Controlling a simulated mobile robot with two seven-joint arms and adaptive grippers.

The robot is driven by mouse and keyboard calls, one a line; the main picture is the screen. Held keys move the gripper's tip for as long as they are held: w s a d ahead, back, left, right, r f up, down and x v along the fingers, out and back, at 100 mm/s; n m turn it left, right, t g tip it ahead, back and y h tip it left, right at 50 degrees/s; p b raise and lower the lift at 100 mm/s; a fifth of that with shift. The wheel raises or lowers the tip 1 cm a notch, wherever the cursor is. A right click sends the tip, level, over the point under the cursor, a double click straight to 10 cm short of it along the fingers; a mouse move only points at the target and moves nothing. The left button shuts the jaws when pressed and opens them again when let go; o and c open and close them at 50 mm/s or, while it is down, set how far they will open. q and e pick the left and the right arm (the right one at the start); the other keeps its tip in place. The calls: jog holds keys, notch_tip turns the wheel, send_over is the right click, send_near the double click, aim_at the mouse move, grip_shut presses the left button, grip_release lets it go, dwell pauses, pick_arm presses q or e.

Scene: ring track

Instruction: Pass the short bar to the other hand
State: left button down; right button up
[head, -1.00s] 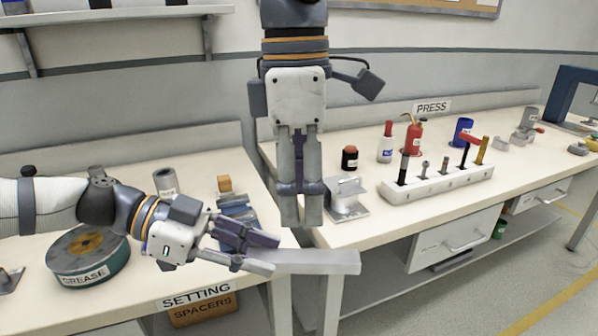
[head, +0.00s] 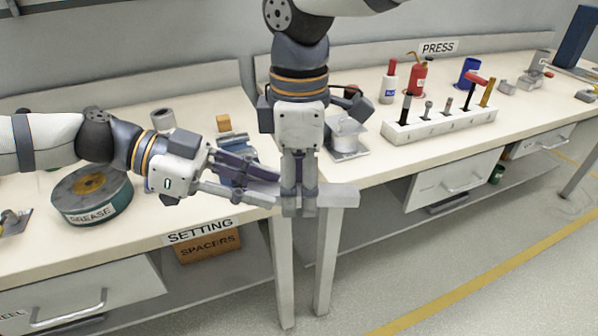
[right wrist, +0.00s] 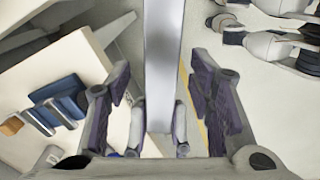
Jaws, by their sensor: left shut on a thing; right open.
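The short bar (head: 338,197) is a plain pale grey bar. My left gripper (head: 276,188) is shut on its left end and holds it level, out over the gap between the benches. My right gripper (head: 298,205) points down from above at the bar, just right of the left fingertips. In the right wrist view the bar (right wrist: 163,60) runs up the picture between the open fingers of the right gripper (right wrist: 163,105), with room on both sides. The head view hides the bar's part behind the right fingers.
The left bench carries a grease tin (head: 90,195), a grey cylinder (head: 163,119), an orange block (head: 223,123) and a blue fixture (head: 238,172). The right bench carries a metal fixture (head: 347,140), a white peg rack (head: 440,127) and bottles (head: 418,77). Open floor lies in front.

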grip_shut()
pick_arm(q)
jog(key=c, duration=1.2)
grip_release()
jog(key=shift+c, duration=0.2)
